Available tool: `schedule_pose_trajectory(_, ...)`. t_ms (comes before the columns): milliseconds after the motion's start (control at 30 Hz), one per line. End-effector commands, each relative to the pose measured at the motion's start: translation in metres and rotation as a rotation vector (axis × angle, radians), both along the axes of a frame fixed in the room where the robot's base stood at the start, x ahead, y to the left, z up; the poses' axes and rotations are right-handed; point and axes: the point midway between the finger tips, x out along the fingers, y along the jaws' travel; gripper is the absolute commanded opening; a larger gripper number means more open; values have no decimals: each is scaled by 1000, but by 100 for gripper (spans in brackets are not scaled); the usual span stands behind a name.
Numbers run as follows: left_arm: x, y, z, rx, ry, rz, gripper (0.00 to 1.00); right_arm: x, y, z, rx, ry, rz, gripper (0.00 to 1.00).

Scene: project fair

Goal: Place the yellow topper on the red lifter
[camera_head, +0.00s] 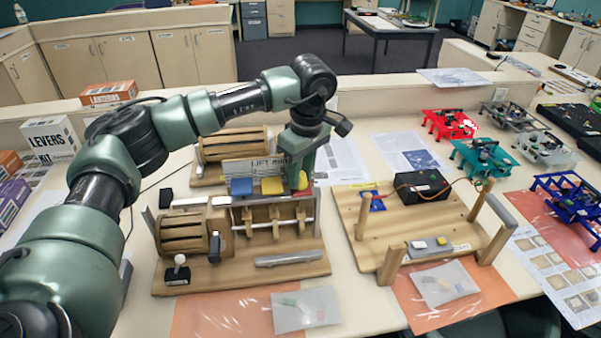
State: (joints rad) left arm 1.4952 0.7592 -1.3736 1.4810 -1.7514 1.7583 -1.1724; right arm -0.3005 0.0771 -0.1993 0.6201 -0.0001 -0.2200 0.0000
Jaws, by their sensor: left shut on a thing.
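The wooden lifter machine (318,262) stands on the near table, with a row of coloured pieces along its top. A blue piece (241,187) is at the left and a yellow piece (272,186) is in the middle. The red lifter (304,182) is at the right end, partly covered by my gripper. My left gripper (299,186) points down right at the red lifter. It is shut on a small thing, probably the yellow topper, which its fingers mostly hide. I cannot tell whether that thing touches the red lifter. My right gripper is not in view.
A second wooden frame (345,215) with a black box (422,186) stands to the right. Red (449,124), teal (483,158) and blue (570,197) small models stand further right. A levers box (50,138) is at the left. A clear bag (305,309) lies in front.

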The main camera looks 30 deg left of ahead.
Motion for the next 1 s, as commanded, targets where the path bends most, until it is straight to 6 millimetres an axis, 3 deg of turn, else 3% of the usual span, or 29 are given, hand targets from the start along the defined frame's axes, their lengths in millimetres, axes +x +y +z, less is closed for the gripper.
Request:
schedule_pose_trajectory(467, 0, -1, 5, 0, -1, 0, 37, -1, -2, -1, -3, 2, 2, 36)
schedule_pose_trajectory(1000, -3, -13, 106, 0, -2, 0, 37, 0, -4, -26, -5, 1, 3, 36)
